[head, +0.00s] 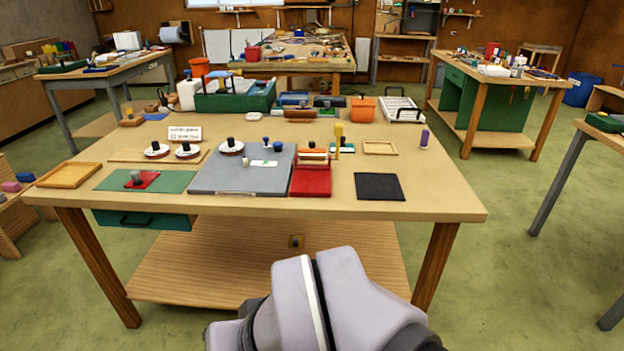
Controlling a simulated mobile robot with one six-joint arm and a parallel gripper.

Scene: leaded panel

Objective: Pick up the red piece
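A flat red piece (148,183) with a dark round knob lies on a green mat (175,184) at the left front of the wooden table. A larger red block or pad (311,184) lies right of the grey board, with orange and pale pieces at its back end. I cannot tell more of its shape. My arm shows at the bottom centre, in front of the table, but its gripper end is not in view.
A grey board (240,180) with small pieces fills the table's middle. A wooden tray (69,175) is at left and a black square (379,187) at right. Knobbed white discs (157,150), bins and tools stand behind. The table's right front (440,195) is clear.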

